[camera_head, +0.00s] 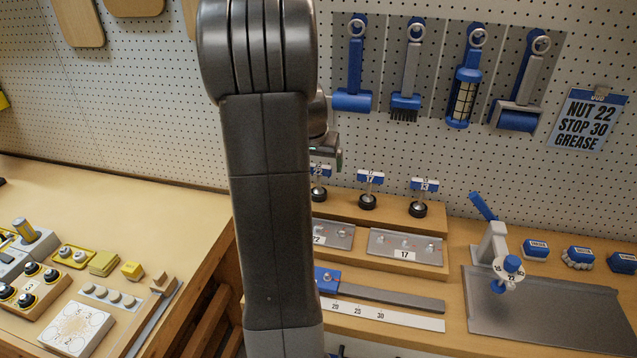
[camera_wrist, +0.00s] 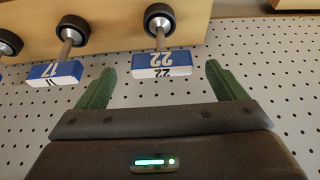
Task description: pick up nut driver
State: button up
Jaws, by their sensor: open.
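Three nut drivers stand upright in a row on the wooden riser, each with a blue-and-white numbered handle, a metal shaft and a dark round base. The 22 nut driver (camera_wrist: 162,62) shows upside down in the wrist view; in the head view (camera_head: 321,172) my arm partly hides it. The 17 nut driver (camera_head: 369,180) and the 13 nut driver (camera_head: 421,187) stand to its right. My gripper (camera_wrist: 160,69) is open, its green fingers on either side of the 22 handle in the picture, with gaps. Whether the handle is at finger depth, I cannot tell.
The 17 nut driver (camera_wrist: 58,70) is just left of my gripper in the wrist view. A sign (camera_head: 588,118) on the pegboard reads "NUT 22". A grey tray (camera_head: 560,315) lies at right.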

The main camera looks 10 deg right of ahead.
aim_at(319, 165)
jog(key=shift+p+x, duration=0.65)
jog(key=shift+x, duration=2.2)
jog(key=shift+w+a, duration=0.1)
jog(key=c, duration=1.2)
jog(key=shift+o, duration=0.2)
jog(key=shift+r, duration=0.1)
jog(key=shift+r, duration=0.55)
notch_tip(319, 165, up, 2)
jog(key=shift+r+b, duration=0.25)
jog(key=shift+b, duration=0.3)
jog(key=s+a+b, duration=0.2)
jog(key=s+a, duration=0.1)
jog(key=s, duration=0.5)
jog(key=s+a+b, duration=0.1)
jog(key=s+a, duration=0.3)
jog(key=s, duration=0.4)
jog(key=shift+s+b, duration=0.3)
jog(key=shift+b, duration=0.1)
jog(key=shift+f, duration=0.1)
